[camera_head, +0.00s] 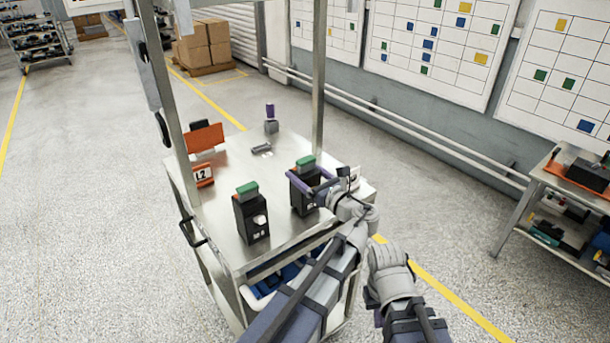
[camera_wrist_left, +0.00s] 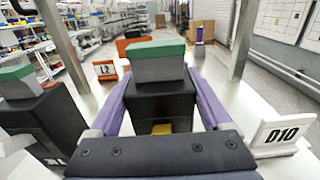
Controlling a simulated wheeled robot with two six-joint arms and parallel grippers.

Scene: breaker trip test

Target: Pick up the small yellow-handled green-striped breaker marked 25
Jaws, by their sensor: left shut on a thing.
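A black breaker with a green-and-grey top (camera_head: 305,163) stands at the near right part of the cart top. My left gripper (camera_head: 312,184) is shut on it, with a purple finger along each side. In the left wrist view the breaker (camera_wrist_left: 160,98) sits between the fingers, with a small yellow part low on its near face. I cannot read a number, or tell whether its base touches the cart. Another black breaker (camera_head: 252,217) with a green top and a whitish handle stands to the left. My right gripper is not in view; only grey links of that arm show.
The metal cart top (camera_head: 215,215) has upright posts. An L2 sign (camera_head: 203,175), an orange piece (camera_head: 204,138), a grey part (camera_head: 261,149) and a purple-topped grey piece (camera_head: 271,126) stand further back. A D10 sign (camera_wrist_left: 282,134) is right of the held breaker.

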